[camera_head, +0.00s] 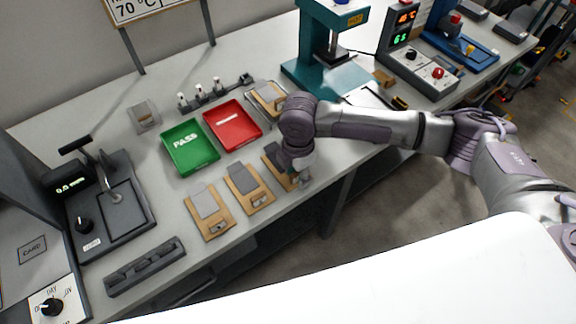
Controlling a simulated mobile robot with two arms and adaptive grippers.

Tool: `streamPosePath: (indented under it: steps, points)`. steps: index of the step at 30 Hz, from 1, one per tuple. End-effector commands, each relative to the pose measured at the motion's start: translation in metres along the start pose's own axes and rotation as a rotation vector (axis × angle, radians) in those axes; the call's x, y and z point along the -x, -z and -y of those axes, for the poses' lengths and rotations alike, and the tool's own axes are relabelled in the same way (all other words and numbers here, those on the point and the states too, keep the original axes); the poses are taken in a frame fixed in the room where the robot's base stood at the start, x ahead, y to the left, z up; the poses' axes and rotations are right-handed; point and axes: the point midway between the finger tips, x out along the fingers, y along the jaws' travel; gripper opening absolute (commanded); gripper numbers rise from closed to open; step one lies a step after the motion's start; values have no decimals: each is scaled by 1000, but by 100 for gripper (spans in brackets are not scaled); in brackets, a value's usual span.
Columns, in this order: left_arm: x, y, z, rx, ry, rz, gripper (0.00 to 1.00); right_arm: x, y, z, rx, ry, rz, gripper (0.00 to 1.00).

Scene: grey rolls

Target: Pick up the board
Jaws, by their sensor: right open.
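Three tan boards, each with a grey plate on top, lie in a row along the front of the bench: a left one (215,228), a middle one (257,198) and a right one (269,158). A similar board (271,97) lies in a rack behind. I cannot tell which one the task means. My right gripper (303,181) points down over the right board's front end, at the bench edge. It is open, and its wrist hides part of that board. I cannot tell whether the fingers touch it. My left gripper is out of view.
A green PASS tray (191,160) and a red tray (238,136) stand behind the boards. A dark gauge stand (130,222) and a slotted block (146,270) are at left. A teal press (305,75) stands behind my right arm.

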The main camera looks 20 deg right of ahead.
Motion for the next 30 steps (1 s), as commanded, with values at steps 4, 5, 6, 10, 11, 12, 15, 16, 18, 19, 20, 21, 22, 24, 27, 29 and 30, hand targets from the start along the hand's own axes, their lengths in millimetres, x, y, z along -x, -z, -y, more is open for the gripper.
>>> streamPosePath:
  steps: [4, 5, 6, 10, 11, 12, 15, 16, 18, 19, 20, 21, 22, 24, 27, 29, 30]
  points:
    - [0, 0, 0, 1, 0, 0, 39, -1, 0, 0, 1, -1, 0, 44]
    - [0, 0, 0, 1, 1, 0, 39, -1, 0, 0, 1, -1, 0, 44]
    - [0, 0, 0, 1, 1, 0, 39, -1, 0, 0, 1, 0, 0, 42]
    - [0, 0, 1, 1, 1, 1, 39, 0, 0, 0, 1, -1, 0, 20]
    - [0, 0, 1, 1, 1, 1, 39, 0, 0, 0, 1, -1, 0, 15]
    - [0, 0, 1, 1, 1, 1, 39, 0, 0, 0, 1, -1, 0, 9]
    - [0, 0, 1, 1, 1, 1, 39, 0, 0, 0, 1, -1, 0, 0]
    - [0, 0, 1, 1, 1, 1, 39, 0, 0, 0, 1, -1, 0, 0]
    - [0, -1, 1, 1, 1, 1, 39, 0, 0, 0, 1, -1, 0, 0]
    - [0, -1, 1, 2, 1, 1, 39, 0, 0, 0, 1, -1, 0, 0]
    - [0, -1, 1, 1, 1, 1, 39, 0, 0, 0, 1, -1, 0, 0]
    - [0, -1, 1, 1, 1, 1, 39, 0, 0, 0, 1, -1, 0, 0]
    - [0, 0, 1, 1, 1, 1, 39, 0, 0, 0, 0, -1, 0, 0]
    - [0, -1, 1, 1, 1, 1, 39, 0, 0, 0, 1, -1, 0, 0]
    - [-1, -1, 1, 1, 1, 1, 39, 3, 0, -1, 0, -2, 0, 0]
    - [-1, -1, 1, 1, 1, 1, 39, 6, 0, -1, 0, -2, 0, 0]
    - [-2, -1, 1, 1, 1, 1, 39, 10, 0, -1, 1, -3, 0, 0]
